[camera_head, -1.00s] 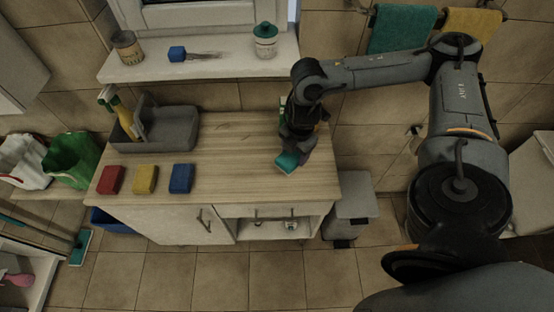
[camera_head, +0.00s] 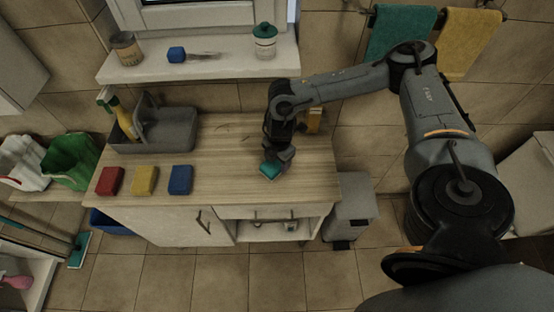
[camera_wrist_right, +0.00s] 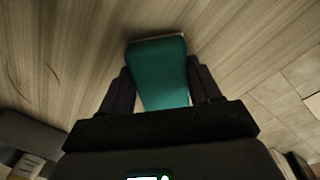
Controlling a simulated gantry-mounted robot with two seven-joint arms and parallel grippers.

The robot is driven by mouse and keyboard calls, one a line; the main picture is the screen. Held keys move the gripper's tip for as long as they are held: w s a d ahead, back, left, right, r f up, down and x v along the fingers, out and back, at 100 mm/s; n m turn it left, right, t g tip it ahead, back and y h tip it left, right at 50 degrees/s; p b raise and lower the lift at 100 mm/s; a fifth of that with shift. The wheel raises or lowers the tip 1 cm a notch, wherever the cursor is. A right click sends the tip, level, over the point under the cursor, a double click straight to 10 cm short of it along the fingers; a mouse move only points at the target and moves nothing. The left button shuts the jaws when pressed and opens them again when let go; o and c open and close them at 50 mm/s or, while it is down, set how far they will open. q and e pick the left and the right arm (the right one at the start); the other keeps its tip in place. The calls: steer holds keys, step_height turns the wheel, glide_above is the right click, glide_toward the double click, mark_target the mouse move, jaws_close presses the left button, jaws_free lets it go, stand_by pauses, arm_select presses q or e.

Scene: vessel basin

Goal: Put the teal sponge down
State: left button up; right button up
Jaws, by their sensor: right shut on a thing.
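The teal sponge (camera_head: 270,170) is between the fingers of my right gripper (camera_head: 274,161), over the right part of the wooden counter (camera_head: 225,150). The right wrist view shows the sponge (camera_wrist_right: 158,72) with a dark finger on each side; the right gripper (camera_wrist_right: 162,88) is shut on it. Wood grain lies close beyond the sponge. I cannot tell whether the sponge touches the counter. My left gripper is not in view.
Red (camera_head: 110,180), yellow (camera_head: 145,180) and blue (camera_head: 181,179) sponges lie in a row at the counter's left front. A grey caddy (camera_head: 165,130) stands behind them. A yellow-orange item (camera_head: 314,120) stands at the back right. The counter's middle is clear.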

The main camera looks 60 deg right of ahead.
steer(key=shift+f, duration=0.1)
steer(key=o, duration=1.2)
